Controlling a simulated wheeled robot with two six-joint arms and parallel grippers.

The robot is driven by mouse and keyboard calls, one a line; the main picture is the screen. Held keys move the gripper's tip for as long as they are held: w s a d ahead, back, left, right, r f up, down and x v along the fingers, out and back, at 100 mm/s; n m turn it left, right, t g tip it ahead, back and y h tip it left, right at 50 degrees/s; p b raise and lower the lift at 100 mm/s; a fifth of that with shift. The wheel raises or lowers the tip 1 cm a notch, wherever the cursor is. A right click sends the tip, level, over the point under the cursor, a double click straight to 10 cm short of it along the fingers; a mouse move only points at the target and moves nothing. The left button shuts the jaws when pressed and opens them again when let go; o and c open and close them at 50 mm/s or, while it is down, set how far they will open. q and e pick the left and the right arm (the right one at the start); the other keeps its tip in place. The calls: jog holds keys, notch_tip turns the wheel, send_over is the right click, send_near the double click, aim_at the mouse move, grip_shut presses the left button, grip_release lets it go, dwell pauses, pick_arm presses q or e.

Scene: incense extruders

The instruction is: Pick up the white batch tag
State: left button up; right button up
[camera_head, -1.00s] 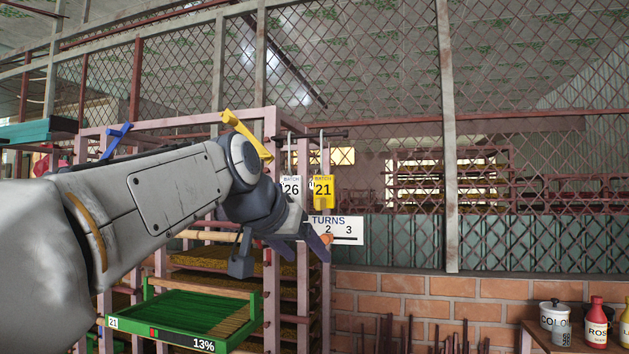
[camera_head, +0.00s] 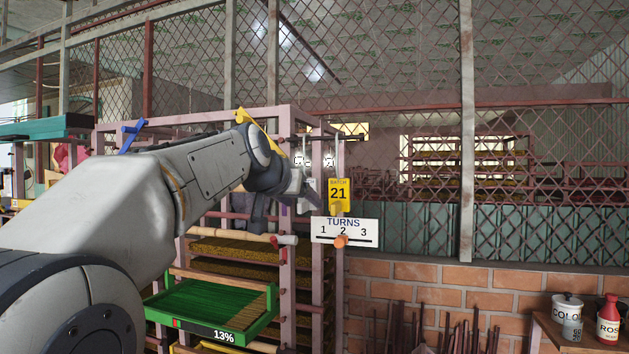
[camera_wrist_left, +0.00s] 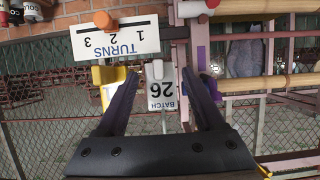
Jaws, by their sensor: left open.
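The white batch tag, marked 26, hangs on a hook on the pink rack. In the head view it (camera_head: 313,185) is mostly hidden behind my left gripper (camera_head: 304,194). In the left wrist view, which is upside down, the white tag (camera_wrist_left: 162,96) shows between the two fingers of my left gripper (camera_wrist_left: 160,75). The fingers are open, one on each side of the tag, with a gap visible; I cannot tell how deep the tag sits between them. The yellow tag marked 21 (camera_head: 339,194) hangs beside it. My right gripper is not in view.
A white TURNS board (camera_head: 344,231) with an orange knob sits just below the tags. The pink rack (camera_head: 288,300) holds a green tray (camera_head: 215,310) at lower left. A mesh fence stands behind. White and red containers (camera_head: 608,320) stand at lower right.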

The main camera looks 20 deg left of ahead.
pick_arm(q)
jog(key=shift+w+f, duration=0.3)
jog(key=shift+w, duration=0.35)
grip_shut()
jog(key=shift+r, duration=0.15)
jog(key=shift+r, duration=0.6)
jog(key=r, duration=0.3)
jog(key=shift+s+d, duration=0.2)
jog(key=shift+s, duration=0.15)
jog(key=shift+s+d+r, duration=1.65)
jog(key=shift+s+r, duration=3)
jog(key=shift+s, duration=0.55)
jog(key=s+b, duration=0.1)
jog(key=s, duration=0.8)
jog(key=shift+a, duration=0.15)
